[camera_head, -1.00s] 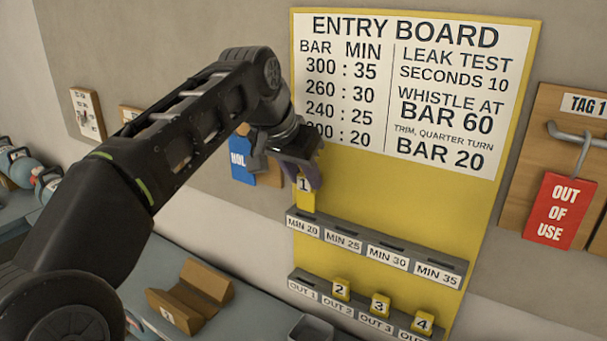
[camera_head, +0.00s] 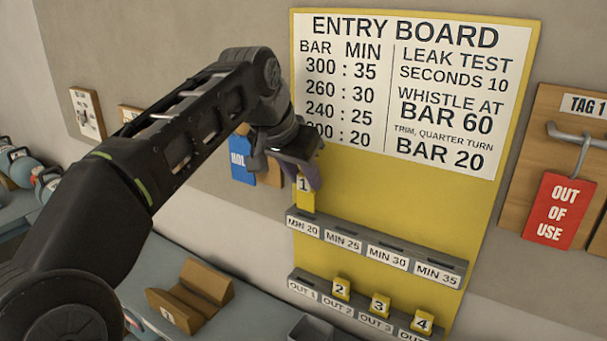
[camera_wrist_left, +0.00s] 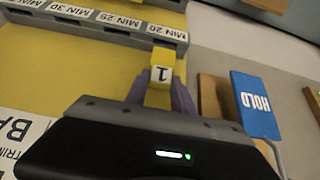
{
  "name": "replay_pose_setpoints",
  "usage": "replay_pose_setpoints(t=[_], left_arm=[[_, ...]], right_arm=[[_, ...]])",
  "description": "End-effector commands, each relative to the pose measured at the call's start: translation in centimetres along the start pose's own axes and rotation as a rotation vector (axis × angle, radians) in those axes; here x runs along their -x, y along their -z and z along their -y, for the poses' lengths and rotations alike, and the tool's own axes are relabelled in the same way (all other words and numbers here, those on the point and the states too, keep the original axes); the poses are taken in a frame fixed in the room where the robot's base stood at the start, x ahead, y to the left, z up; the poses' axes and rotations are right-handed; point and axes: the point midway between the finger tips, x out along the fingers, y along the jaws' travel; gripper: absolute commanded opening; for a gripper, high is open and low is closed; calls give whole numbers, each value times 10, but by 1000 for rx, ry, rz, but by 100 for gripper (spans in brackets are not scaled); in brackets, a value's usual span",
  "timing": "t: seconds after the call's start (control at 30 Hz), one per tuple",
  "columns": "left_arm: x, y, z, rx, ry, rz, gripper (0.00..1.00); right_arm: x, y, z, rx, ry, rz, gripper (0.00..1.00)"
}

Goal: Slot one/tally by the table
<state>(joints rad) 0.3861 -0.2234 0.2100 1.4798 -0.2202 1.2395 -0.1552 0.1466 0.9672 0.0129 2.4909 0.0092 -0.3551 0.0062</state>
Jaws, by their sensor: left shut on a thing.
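The yellow tally marked 1 (camera_head: 305,194) is upright at the MIN 20 end of the upper slot rail (camera_head: 375,249). My left gripper (camera_head: 303,176) is shut on its upper part; in the left wrist view the tally (camera_wrist_left: 160,76) shows between the fingers. I cannot tell whether its lower end is in the MIN 20 slot or just above it. Tallies 2 (camera_head: 341,289), 3 (camera_head: 379,305) and 4 (camera_head: 422,323) stand in the lower OUT rail (camera_head: 318,290). OUT 1 is empty. The entry board (camera_head: 410,90) lists bar and minutes. My right gripper is not in view.
A blue HOLD tag (camera_wrist_left: 256,102) hangs close beside my left gripper. A red OUT OF USE tag (camera_head: 556,210) hangs on a hook at the right. A wooden cradle (camera_head: 192,295) stands on the bench below. The MIN 25 to MIN 35 slots look empty.

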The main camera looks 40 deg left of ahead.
Motion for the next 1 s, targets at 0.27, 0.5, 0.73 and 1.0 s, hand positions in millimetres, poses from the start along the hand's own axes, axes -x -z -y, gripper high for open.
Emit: replay_pose_setpoints(t=[0.27, 0.5, 0.73, 1.0], left_arm=[[-2, -2, 0, 0, 0, 0, 0], [-8, -5, 0, 0, 0, 0, 0], [-12, -8, 0, -1, 0, -1, 0], [-18, -12, 0, -1, 0, -1, 0]], right_arm=[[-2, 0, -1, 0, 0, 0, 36], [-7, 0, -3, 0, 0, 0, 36], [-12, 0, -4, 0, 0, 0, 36], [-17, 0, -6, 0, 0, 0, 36]])
